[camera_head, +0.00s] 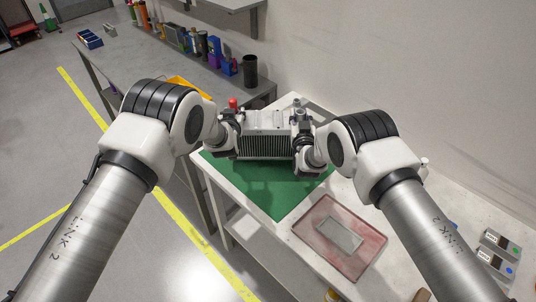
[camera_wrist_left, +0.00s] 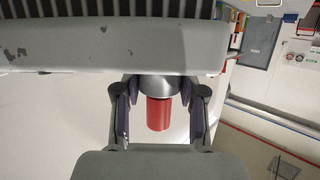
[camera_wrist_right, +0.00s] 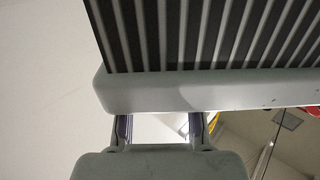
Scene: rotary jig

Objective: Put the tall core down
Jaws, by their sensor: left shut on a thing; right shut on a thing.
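The tall core (camera_head: 264,146), a grey block with dark vertical fins, is upright between my two grippers at the back of the green mat (camera_head: 262,185). I cannot tell whether its bottom touches the mat. My left gripper (camera_wrist_left: 163,88) is shut on the core's left end, around a silver stub with a red cap (camera_wrist_left: 158,113); the cap also shows in the head view (camera_head: 232,103). My right gripper (camera_wrist_right: 159,122) is shut on the core's right end. What its fingers grip is mostly hidden behind the core's pale end tank (camera_wrist_right: 190,91).
A red-rimmed tray (camera_head: 318,255) with a grey plate lies in front of the mat on the white table. Small boxes (camera_head: 497,246) stand at the far right. A grey bench with bottles and a black cylinder (camera_head: 250,71) is behind left. The mat's front is clear.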

